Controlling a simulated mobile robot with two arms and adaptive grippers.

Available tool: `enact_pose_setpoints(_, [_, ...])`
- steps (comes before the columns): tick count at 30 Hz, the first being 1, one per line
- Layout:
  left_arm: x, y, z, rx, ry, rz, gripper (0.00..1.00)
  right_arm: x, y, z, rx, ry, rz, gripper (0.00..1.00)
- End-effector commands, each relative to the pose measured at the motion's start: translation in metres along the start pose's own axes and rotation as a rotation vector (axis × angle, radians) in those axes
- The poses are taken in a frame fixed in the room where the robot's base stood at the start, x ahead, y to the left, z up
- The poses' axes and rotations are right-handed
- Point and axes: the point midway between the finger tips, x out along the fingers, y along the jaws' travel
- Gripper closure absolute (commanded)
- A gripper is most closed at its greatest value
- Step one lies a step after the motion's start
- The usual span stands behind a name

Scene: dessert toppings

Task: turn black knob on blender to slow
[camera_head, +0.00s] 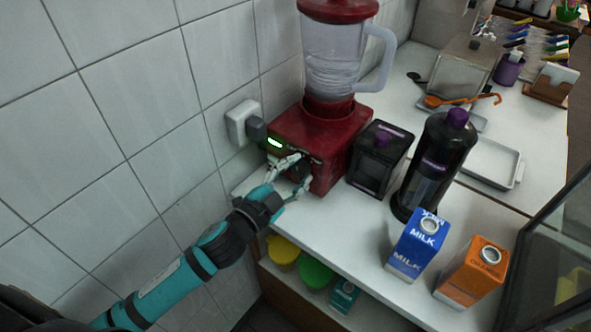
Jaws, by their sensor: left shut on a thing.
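A blender with a red base (318,132) and a clear jug (332,58) stands on the white counter against the tiled wall. My right gripper does not show.
A dark square container (378,160) and a black bottle with a purple cap (435,160) stand right of the blender. A blue milk carton (416,245) and an orange carton (472,272) stand near the counter's front edge. A wall socket (241,122) is left of the blender.

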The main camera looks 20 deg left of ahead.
Motion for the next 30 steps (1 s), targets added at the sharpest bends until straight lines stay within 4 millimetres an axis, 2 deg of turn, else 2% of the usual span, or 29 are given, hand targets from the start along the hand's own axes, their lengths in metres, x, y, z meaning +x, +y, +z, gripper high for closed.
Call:
enact_pose_setpoints(17, [0.0000,0.0000,-0.0004,0.039,0.001,0.000,0.93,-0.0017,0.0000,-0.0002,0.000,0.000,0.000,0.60])
enact_pose_setpoints(18, [0.0000,0.0000,-0.0005,0.039,0.002,0.000,0.58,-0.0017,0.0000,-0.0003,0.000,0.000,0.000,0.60])
enact_pose_setpoints(21, [0.0000,0.0000,-0.0004,0.039,0.001,0.000,0.45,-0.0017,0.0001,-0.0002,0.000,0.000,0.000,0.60])
enact_pose_setpoints(23, [0.0000,0.0000,-0.0004,0.039,0.001,0.000,0.37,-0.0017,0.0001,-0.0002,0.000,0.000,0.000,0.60])
enact_pose_setpoints(30, [-0.0002,0.0000,-0.0002,0.038,0.001,0.000,0.37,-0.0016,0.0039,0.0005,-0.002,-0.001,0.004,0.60])
